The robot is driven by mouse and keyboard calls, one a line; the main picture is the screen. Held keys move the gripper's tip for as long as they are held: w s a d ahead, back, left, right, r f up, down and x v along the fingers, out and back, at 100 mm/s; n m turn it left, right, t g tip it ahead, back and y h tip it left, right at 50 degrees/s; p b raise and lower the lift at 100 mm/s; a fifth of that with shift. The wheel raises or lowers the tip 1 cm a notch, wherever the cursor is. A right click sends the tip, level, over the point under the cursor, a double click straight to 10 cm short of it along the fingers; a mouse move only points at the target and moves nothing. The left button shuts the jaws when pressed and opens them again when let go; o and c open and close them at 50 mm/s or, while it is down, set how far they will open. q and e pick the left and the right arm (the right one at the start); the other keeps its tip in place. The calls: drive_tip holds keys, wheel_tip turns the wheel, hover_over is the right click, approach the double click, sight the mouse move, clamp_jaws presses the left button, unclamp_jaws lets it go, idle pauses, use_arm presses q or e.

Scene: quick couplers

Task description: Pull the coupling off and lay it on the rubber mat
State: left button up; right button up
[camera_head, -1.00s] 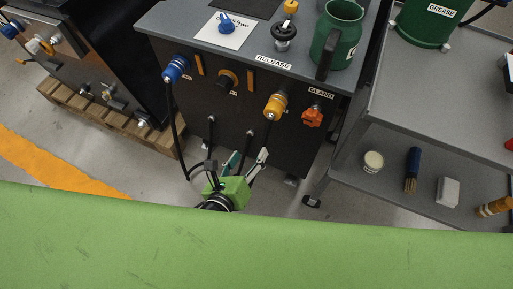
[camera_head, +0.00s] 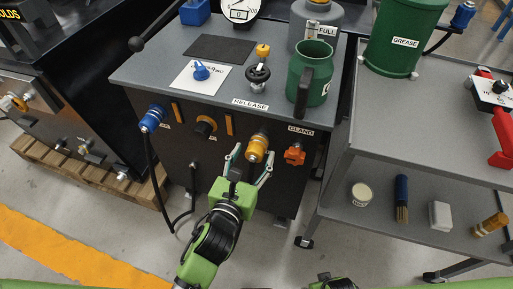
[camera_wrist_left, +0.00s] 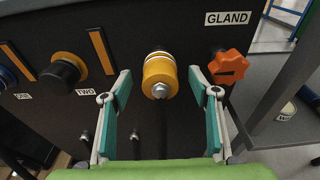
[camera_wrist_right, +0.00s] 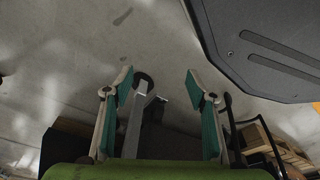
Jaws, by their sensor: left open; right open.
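The yellow coupling (camera_head: 257,148) sits on the dark front panel of the bench, to the left of the orange knob. In the left wrist view the coupling (camera_wrist_left: 160,75) shows end-on with a metal tip, between the fingers and ahead of them. My left gripper (camera_head: 249,165) is open, its fingers on either side of the coupling's near end; I cannot tell whether they touch it. The dark rubber mat (camera_head: 221,48) lies flat and empty on the bench top at the back left. My right gripper (camera_wrist_right: 158,90) is open and empty over the floor.
A blue coupling with a hose (camera_head: 153,118), a black fitting (camera_head: 205,127) and an orange gland knob (camera_head: 294,154) share the panel.

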sight(257, 145)
use_arm(q)
drive_tip(key=shift+x, duration=1.85)
drive_tip(key=c, duration=1.3)
